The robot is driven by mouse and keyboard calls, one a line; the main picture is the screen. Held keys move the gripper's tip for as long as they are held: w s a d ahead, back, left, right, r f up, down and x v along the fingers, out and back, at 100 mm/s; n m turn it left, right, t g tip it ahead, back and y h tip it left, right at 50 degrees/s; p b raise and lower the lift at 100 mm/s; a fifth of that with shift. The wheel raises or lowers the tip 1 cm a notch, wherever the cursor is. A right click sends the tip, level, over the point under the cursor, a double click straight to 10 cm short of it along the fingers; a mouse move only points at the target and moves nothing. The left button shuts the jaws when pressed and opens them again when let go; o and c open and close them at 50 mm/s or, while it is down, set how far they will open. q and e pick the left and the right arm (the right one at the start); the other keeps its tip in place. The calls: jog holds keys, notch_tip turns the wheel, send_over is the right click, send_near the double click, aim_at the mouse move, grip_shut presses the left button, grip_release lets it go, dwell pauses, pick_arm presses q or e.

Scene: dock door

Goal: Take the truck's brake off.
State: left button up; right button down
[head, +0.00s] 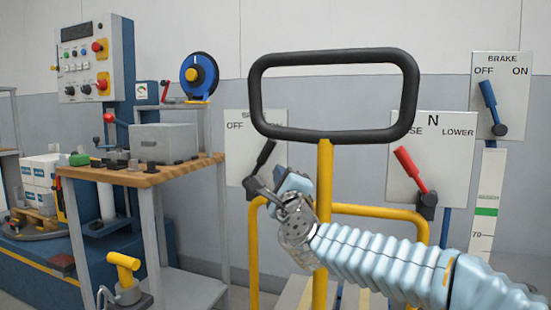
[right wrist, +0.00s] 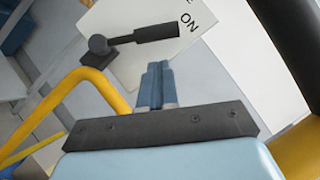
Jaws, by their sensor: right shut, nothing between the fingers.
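The panel marked BRAKE (head: 512,75), OFF at left and ON at right, hangs at the far right of the head view. Its blue lever (head: 488,95) leans up and left, toward OFF. My right gripper (head: 268,190) is far to the left of it, shut and empty, beside a black lever (head: 268,152) on another OFF panel (head: 237,150). In the right wrist view, the shut fingers (right wrist: 157,85) point at that black lever (right wrist: 145,36), with a small gap in the picture; ON shows beyond its handle. My left gripper is not in view.
A black loop handle (head: 262,100) on a yellow post (head: 325,165) stands in front of the panels. A middle panel with N and LOWER (head: 455,160) has a red lever (head: 410,168). A workbench (head: 150,175) with a grey box stands left.

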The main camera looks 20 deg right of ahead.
jog(key=p, duration=0.1)
send_near(275, 161)
jog(key=w+r, duration=0.1)
jog(key=r, duration=0.1)
jog(key=w+a+r, duration=0.1)
jog(key=r, duration=0.1)
jog(key=shift+w, duration=0.4)
